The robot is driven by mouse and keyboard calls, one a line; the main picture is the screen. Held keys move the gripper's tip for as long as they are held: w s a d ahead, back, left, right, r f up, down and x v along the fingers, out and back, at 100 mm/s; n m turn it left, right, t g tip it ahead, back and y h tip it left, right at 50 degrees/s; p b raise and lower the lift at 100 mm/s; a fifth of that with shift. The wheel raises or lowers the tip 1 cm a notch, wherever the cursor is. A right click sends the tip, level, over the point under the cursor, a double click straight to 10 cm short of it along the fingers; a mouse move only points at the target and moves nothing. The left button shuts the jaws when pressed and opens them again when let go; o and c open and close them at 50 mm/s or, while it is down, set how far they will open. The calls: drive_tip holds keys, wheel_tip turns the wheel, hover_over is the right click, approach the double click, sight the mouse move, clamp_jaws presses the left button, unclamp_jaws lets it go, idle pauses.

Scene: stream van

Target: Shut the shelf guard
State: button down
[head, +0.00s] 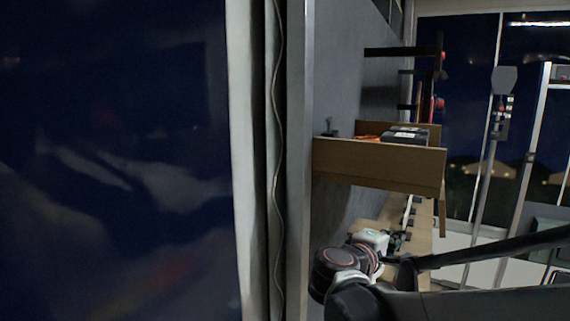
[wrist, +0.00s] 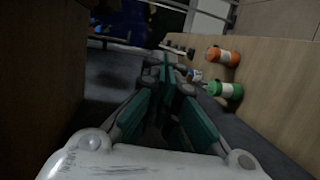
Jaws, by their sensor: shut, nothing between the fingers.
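In the head view a wooden shelf (head: 340,176) is fixed to the grey wall, with a long front board (head: 375,160) along its near side. A narrow wooden piece (head: 441,208) hangs below its right end. I cannot tell for sure which board is the guard. My gripper (head: 399,241) is below the shelf, apart from it, over a lower wooden surface. In the wrist view my gripper (wrist: 169,62) has its teal-padded fingers together and empty. A dark wooden panel (wrist: 35,75) rises close on its left there.
Orange (wrist: 222,56) and green (wrist: 225,90) cylinders lie on a wooden surface (wrist: 270,85) right of the fingers. Dark boxes (head: 405,134) sit on the shelf. Dark brackets (head: 400,52) project from the wall above. A thin pole (head: 485,180) stands at the right.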

drive_tip(key=w+a+r+n+t+h+p, duration=0.2)
drive_tip(key=w+r, duration=0.2)
drive_tip(key=r, duration=0.1)
drive_tip(key=w+d+r, duration=0.1)
drive_tip(key=w+d, duration=0.3)
drive_tip(key=d, duration=0.6)
drive_tip(key=shift+d, duration=0.25)
drive_tip(key=shift+a, duration=0.1)
